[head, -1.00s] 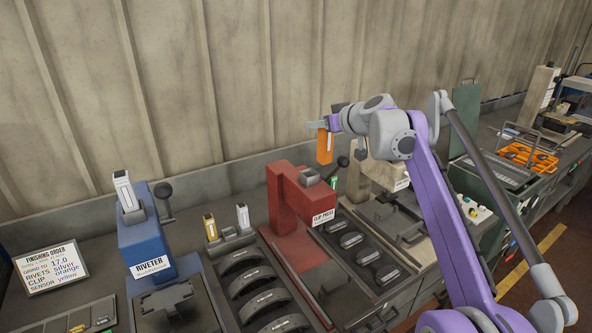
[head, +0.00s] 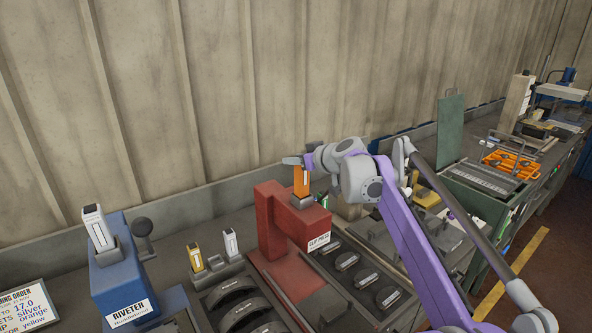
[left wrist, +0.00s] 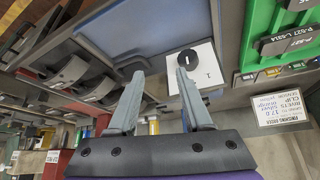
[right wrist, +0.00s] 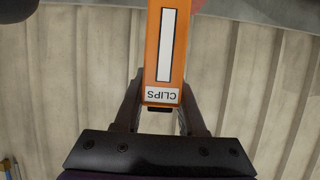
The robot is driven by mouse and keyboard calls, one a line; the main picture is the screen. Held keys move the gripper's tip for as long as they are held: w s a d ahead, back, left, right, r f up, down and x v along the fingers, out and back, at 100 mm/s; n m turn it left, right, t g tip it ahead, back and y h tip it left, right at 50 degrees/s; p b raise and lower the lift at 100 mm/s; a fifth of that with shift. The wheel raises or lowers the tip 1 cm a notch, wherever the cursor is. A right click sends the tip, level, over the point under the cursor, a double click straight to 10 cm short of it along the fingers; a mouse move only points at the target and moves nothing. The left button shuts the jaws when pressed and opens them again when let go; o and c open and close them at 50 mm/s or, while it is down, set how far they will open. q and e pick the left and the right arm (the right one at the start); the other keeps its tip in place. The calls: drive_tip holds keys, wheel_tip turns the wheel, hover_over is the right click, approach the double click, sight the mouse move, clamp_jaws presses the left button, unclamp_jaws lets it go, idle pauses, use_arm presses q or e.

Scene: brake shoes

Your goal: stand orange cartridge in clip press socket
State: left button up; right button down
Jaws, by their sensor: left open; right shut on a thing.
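The orange cartridge (head: 301,183) is upright above the clip press (head: 283,222), a red machine. Its lower end is at the grey socket (head: 302,201) on the press top; I cannot tell whether it is fully seated. My right gripper (head: 307,162) is shut on the cartridge's upper part. In the right wrist view the cartridge (right wrist: 165,55), labelled CLIPS, sits between the fingers (right wrist: 158,112). My left gripper (left wrist: 158,88) is open and empty in the left wrist view, and is out of the head view.
The blue riveter (head: 124,270) holds a silver cartridge (head: 98,228). Yellow (head: 195,257) and silver (head: 231,243) cartridges stand in a rack between riveter and press. An order sign (head: 20,307) is at lower left. Brake shoes (head: 232,301) lie in front.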

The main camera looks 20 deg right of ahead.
wheel_tip(320, 180, down, 3)
drive_tip(key=shift+w+r, duration=0.1)
drive_tip(key=shift+r, duration=0.1)
drive_tip(key=shift+s+r, duration=0.15)
drive_tip(key=shift+s, duration=0.05)
drive_tip(key=shift+w, duration=0.15)
drive_tip(key=shift+c, duration=2.4)
unclamp_jaws()
